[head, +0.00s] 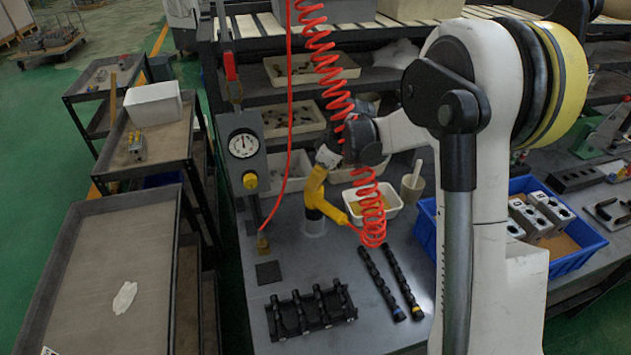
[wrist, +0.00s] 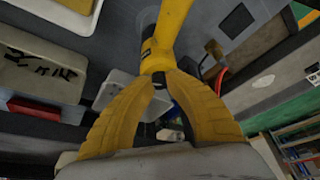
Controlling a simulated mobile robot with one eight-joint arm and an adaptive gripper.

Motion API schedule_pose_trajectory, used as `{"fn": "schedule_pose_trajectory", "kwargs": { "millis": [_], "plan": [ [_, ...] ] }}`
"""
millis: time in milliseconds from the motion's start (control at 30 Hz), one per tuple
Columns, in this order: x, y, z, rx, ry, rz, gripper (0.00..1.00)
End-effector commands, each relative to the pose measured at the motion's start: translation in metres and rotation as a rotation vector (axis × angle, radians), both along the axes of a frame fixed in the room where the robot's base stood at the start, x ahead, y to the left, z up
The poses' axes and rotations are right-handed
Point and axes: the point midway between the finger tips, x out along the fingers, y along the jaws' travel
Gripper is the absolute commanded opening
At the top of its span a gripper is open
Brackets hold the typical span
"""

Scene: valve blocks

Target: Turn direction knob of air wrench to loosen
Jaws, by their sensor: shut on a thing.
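The yellow air wrench (head: 315,185) stands nose down on the bench, with its handle slanting toward the front right and a red coiled hose at the handle's end. In the wrist view its yellow body (wrist: 172,28) runs up from my fingertips. My gripper (wrist: 160,78), with two yellow ribbed fingers, is shut on a small dark part at the wrench's rear end, which looks like the direction knob (wrist: 159,84). The fingertips mostly hide the knob, so its turned position cannot be told. In the head view my wrist meets the wrench's upper end.
The red coiled hose (head: 335,95) hangs from above, close to my arm. A gauge post (head: 243,150) stands left of the wrench. A white tray (head: 354,214), a blue crate (head: 425,232), black shafts (head: 391,285) and a black rack (head: 312,312) are on the bench (head: 300,262).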

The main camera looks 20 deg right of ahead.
Motion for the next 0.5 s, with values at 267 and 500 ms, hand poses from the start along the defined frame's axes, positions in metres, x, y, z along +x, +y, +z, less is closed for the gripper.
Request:
{"fn": "schedule_pose_trajectory", "kwargs": {
  "millis": [267,500],
  "plan": [
    [-0.0006,-0.0004,-0.0009,-0.001,0.002,0.013,0.00],
    [-0.0006,-0.0005,-0.0011,-0.002,0.002,0.012,0.26]
  ]
}}
